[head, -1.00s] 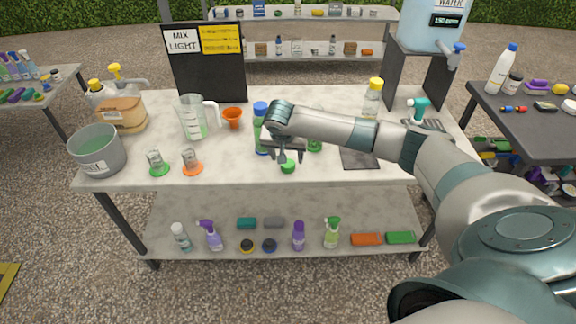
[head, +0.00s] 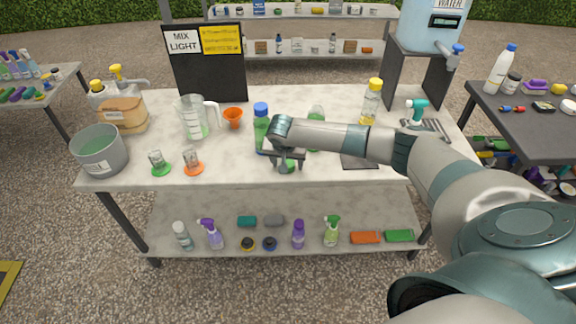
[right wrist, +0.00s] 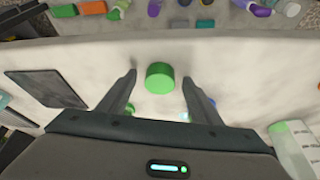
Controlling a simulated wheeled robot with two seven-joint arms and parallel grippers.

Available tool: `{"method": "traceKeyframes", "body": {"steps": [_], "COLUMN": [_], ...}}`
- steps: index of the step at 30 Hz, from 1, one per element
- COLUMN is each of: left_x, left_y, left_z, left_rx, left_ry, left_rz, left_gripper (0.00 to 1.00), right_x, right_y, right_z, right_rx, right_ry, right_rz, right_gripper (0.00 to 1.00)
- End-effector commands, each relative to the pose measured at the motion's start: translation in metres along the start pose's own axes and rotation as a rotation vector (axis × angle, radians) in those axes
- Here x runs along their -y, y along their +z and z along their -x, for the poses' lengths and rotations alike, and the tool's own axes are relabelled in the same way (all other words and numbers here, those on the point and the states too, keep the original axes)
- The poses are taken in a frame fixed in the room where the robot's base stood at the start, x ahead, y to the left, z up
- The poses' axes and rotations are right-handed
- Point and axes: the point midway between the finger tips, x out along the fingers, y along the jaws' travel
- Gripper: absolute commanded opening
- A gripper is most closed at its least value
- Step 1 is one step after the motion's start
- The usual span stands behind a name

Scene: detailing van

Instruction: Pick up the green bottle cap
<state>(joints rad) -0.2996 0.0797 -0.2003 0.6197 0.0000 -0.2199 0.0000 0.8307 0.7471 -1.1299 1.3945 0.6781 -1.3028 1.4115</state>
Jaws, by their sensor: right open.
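The green bottle cap (right wrist: 159,78) lies on the white table near its front edge. It also shows in the head view (head: 288,166), partly covered by the gripper. My right gripper (head: 287,168) is open and pointed down over the cap. In the right wrist view its two fingers (right wrist: 160,82) stand on either side of the cap, with a gap on both sides. My left gripper is not in view.
A bottle with a blue cap (head: 261,128) stands just left of the right gripper, and a green bottle (head: 316,117) stands behind it to the right. A dark mat (head: 358,162) lies to the right. A measuring jug (head: 193,118) and an orange cup (head: 233,118) stand farther left.

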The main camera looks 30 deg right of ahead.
Motion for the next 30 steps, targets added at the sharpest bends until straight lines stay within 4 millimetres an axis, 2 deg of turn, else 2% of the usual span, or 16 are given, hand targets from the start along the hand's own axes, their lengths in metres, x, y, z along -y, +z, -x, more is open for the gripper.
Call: {"method": "traceKeyframes", "body": {"steps": [7, 8, 13, 25, 30], "left_x": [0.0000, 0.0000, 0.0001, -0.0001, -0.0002], "left_y": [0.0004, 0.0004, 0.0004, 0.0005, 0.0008], "left_z": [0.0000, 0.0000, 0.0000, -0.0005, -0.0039], "left_rx": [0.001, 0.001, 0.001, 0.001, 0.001], "left_ry": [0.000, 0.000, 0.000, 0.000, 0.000], "left_rz": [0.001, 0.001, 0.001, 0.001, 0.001], "left_gripper": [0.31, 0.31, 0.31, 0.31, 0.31], "right_x": [0.0000, 0.0000, -0.0001, 0.0000, -0.0001], "right_y": [-0.0002, -0.0002, -0.0002, -0.0006, -0.0039], "right_z": [0.0003, 0.0003, 0.0004, 0.0011, 0.0079], "right_rx": [0.000, 0.000, 0.000, 0.000, -0.001], "right_ry": [0.000, 0.000, 0.000, 0.000, 0.000], "right_rz": [0.000, 0.000, 0.000, 0.000, -0.001], "right_gripper": [0.59, 0.56, 0.16, 0.15, 0.15]}}
